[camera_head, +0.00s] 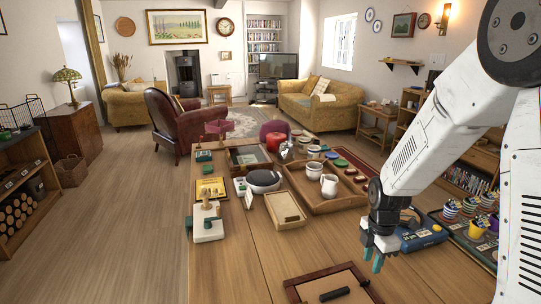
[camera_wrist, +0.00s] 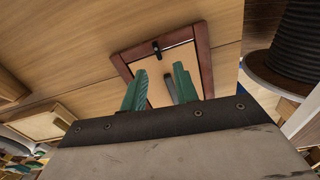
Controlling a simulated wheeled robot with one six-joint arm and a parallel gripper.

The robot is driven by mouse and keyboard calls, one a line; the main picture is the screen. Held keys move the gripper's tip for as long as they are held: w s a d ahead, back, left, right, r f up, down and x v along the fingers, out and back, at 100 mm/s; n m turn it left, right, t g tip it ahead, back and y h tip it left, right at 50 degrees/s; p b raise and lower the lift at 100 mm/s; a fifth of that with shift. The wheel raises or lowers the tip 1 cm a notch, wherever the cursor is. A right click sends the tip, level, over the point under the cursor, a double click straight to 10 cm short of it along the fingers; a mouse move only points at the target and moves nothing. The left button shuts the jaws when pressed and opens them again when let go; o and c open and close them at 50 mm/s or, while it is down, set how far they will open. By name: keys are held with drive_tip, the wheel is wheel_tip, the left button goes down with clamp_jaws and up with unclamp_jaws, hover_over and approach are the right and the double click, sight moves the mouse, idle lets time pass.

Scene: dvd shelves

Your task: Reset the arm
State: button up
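My gripper (camera_head: 372,254) hangs from my white arm over the right side of the wooden table (camera_head: 237,260), fingers pointing down. In the wrist view its two green fingers (camera_wrist: 158,92) stand apart with a gap between them, and I see nothing held. Below and beyond the fingers lies a wood-framed panel with a dark handle (camera_head: 335,294); it also shows in the wrist view (camera_wrist: 203,58). The fingers look apart from the panel, above the table.
A brown tray (camera_head: 322,205) with white jugs and several small items sits left of my gripper. A blue device (camera_head: 422,237) and a rack of coloured cups (camera_head: 470,238) stand to the right. A shallow wooden box (camera_head: 284,222) lies further left. The table's near left part is clear.

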drive_tip(key=s+a+r+m, duration=0.3)
drive_tip(key=s+r+m, duration=0.6)
drive_tip(key=s+r, duration=0.2)
drive_tip(key=s+a+r+m+t, duration=0.1)
drive_tip(key=s+a+r+m, duration=0.2)
drive_tip(key=s+r+m, duration=0.7)
drive_tip(key=s+r, duration=0.2)
drive_tip(key=s, duration=0.1)
drive_tip(key=shift+s, duration=0.35)
